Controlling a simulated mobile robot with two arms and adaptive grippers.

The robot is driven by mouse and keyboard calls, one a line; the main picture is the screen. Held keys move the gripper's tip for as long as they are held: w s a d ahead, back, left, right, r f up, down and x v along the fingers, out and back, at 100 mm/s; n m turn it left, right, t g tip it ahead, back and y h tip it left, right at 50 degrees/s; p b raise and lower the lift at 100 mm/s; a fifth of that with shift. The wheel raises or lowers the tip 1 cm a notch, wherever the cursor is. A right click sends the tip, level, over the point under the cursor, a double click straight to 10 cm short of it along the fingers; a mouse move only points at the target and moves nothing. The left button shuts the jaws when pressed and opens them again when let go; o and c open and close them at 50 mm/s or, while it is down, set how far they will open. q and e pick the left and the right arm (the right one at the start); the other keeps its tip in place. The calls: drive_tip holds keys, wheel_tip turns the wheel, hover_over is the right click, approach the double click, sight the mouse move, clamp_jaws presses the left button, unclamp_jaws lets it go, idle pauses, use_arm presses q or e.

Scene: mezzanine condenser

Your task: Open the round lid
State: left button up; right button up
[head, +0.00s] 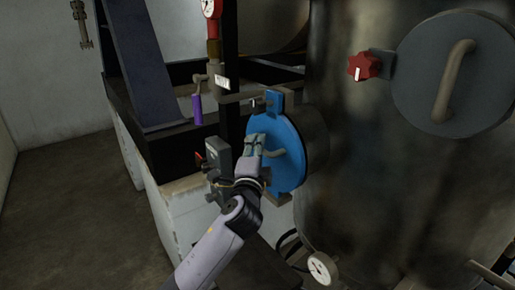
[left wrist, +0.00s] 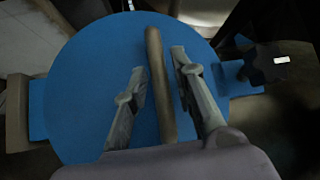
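A blue round lid (head: 283,137) covers a short port on the side of the large dark tank, in the middle of the head view. It sits flat against the port and looks shut. A curved bar handle (head: 276,153) stands out from its face. My left gripper (head: 257,147) is at the handle. In the left wrist view the blue lid (left wrist: 85,85) fills much of the picture, and the handle (left wrist: 158,80) runs between the two fingers of my left gripper (left wrist: 165,95). The fingers are apart, with gaps beside the bar. My right gripper is not seen.
A grey round lid (head: 470,85) with a handle and a red knob (head: 363,66) are on the tank (head: 375,190) at right. Floor (head: 70,220) is clear at left.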

use_arm(q)
clamp_jaws()
drive_tip(key=shift+f, duration=0.1)
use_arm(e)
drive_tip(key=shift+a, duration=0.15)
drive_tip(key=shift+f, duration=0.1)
